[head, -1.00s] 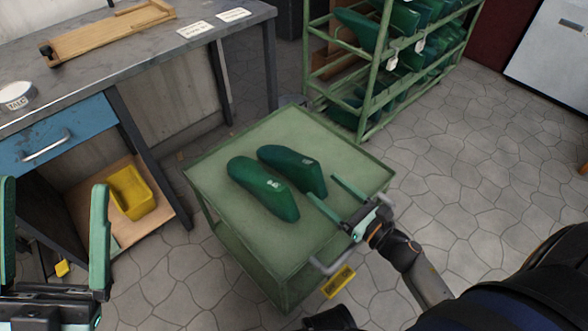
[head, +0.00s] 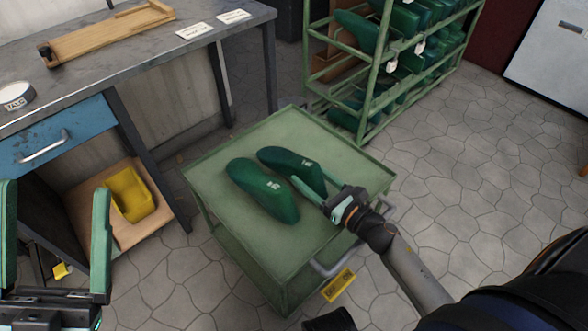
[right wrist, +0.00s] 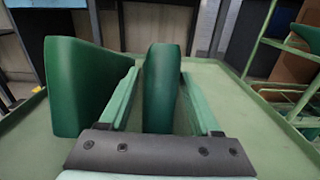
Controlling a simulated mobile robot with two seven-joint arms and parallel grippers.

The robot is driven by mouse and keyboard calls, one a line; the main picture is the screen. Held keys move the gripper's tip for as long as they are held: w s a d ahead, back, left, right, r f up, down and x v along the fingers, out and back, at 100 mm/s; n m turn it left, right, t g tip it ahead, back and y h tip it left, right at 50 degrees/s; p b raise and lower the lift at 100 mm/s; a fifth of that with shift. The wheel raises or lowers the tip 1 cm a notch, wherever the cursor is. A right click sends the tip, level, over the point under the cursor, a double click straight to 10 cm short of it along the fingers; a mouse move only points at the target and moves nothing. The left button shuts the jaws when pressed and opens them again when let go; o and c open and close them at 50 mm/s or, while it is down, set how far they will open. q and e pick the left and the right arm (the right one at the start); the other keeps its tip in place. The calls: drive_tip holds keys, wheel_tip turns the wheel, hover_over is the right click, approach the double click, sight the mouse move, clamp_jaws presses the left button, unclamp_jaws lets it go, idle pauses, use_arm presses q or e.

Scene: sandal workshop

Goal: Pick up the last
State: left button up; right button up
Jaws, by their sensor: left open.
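Two dark green lasts lie side by side on the green cart top (head: 225,150). The nearer last (head: 262,187) is on the left, and it shows at the left in the right wrist view (right wrist: 82,85). The farther last (head: 288,160) shows between the fingers in the right wrist view (right wrist: 162,88). My right gripper (head: 314,182) is open, with a finger on either side of the farther last's near end; narrow gaps appear beside it. My left gripper (head: 54,188) is open and empty at the lower left, away from the cart.
A green rack (head: 372,95) with several green lasts stands behind the cart. A grey workbench (head: 110,65) at the left holds a wooden board (head: 110,33), white cards and a round tin (head: 15,97). A yellow bin (head: 130,193) sits beneath it. The floor right of the cart is clear.

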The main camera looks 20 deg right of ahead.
clamp_jaws()
drive_tip(key=shift+r, duration=0.1)
idle(0.3)
